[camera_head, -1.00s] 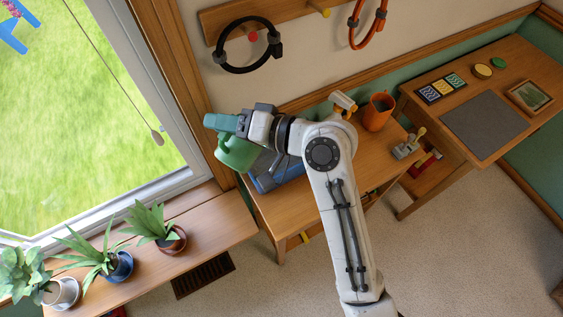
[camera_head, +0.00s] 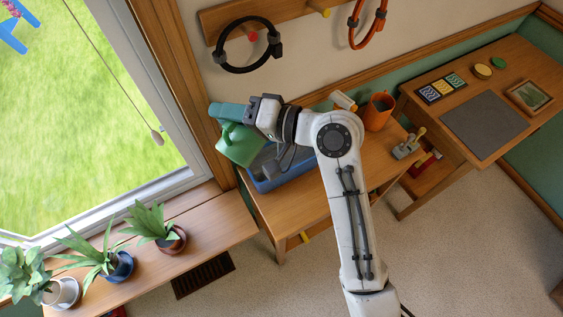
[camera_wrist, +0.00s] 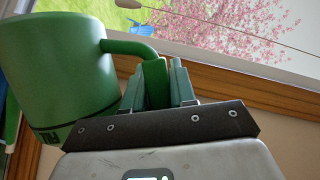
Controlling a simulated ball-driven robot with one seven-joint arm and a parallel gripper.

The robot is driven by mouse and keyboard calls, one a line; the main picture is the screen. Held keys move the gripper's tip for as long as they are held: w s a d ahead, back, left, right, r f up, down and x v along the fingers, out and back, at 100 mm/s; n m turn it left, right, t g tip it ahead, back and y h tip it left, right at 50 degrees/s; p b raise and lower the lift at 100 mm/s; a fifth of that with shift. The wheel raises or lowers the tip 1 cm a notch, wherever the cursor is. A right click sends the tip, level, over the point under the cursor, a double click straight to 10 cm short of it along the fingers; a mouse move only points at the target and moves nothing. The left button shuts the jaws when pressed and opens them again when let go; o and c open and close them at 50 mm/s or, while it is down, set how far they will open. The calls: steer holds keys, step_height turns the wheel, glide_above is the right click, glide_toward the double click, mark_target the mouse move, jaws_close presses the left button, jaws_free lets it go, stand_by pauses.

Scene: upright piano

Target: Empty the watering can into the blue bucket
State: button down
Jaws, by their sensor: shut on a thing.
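The green watering can (camera_head: 240,146) is held in the air by my gripper (camera_head: 232,114), at the left end of the wooden table. My gripper is shut on the can's handle, which shows in the wrist view between the teal fingers (camera_wrist: 163,82). The can body (camera_wrist: 52,62) is left of the fingers there. The blue bucket (camera_head: 290,178) stands on the table, just right of and below the can in the head view. My arm partly hides it, and I cannot see any flow of water.
Potted plants (camera_head: 120,262) line the sill at lower left. The window is close on the left. Hoops hang on a wall rail (camera_head: 290,22) above.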

steer(key=shift+w+d+r, duration=0.2)
steer(key=shift+w+r, duration=0.1)
steer(key=shift+w, duration=0.05)
steer(key=shift+m, duration=0.3)
steer(key=shift+w+d+r+m+y, duration=0.3)
steer(key=shift+w+d+r, duration=0.05)
steer(key=shift+w, duration=0.2)
steer(key=shift+w+d+r+m, duration=0.3)
steer(key=shift+w+d+r, duration=0.1)
steer(key=shift+w, duration=0.15)
steer(key=shift+w, duration=0.1)
steer(key=shift+w+d+r+m, duration=0.2)
steer(key=shift+w+d+m, duration=0.2)
steer(key=shift+w, duration=0.1)
steer(key=shift+y, duration=0.3)
stand_by(0.3)
